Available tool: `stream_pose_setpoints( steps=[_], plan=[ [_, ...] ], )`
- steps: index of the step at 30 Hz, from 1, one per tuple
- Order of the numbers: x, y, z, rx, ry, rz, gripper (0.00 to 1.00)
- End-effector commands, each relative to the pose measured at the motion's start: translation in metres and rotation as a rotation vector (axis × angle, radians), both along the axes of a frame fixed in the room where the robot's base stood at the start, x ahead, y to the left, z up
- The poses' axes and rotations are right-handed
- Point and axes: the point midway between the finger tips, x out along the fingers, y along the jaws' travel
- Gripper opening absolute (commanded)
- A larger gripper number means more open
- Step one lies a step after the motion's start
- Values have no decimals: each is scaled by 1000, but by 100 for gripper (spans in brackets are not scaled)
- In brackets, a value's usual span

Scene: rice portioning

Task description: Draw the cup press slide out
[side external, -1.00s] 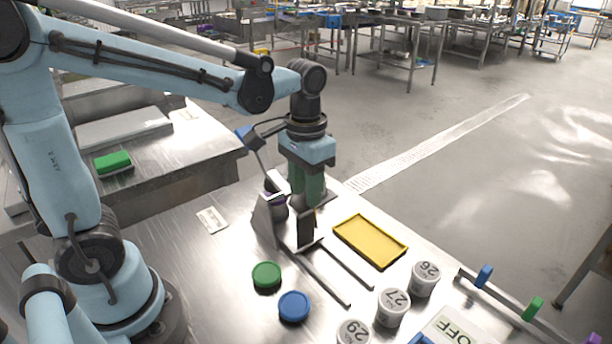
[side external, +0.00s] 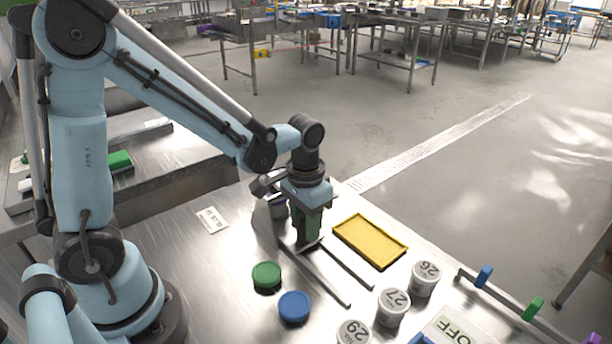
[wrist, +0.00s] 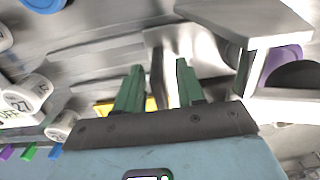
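The cup press (side external: 264,222) is a grey metal frame on the steel table, with two slide rails (side external: 328,277) running toward the front right. My gripper (side external: 307,238) is low over the rails, just right of the press frame. In the wrist view its two green fingers (wrist: 158,82) are apart. A dark upright plate (wrist: 157,72), seemingly the slide's handle, stands between them with gaps visible on both sides. The press frame also shows in the wrist view (wrist: 237,20). A purple-topped item (wrist: 285,62) sits within it. My gripper hides most of the handle in the side view.
A yellow tray (side external: 370,241) lies right of the rails. Green (side external: 266,275) and blue (side external: 294,307) discs lie to their left. White cups 26 (side external: 424,280), 27 (side external: 392,308) and 29 (side external: 354,334) stand in front, near an OFF sign (side external: 452,328).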

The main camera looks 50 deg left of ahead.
Motion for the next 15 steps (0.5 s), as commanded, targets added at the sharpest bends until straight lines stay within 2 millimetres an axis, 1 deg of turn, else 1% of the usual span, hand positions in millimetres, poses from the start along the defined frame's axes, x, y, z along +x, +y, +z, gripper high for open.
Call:
stream_pose_setpoints(
  steps=[2,5,9,10,15],
  plan=[
    [0,0,0,0,0,0,38],
    [0,0,0,0,0,0,24],
    [0,0,0,0,0,0,3],
    [0,0,0,0,0,0,0],
    [0,0,0,0,0,0,0]
  ],
)
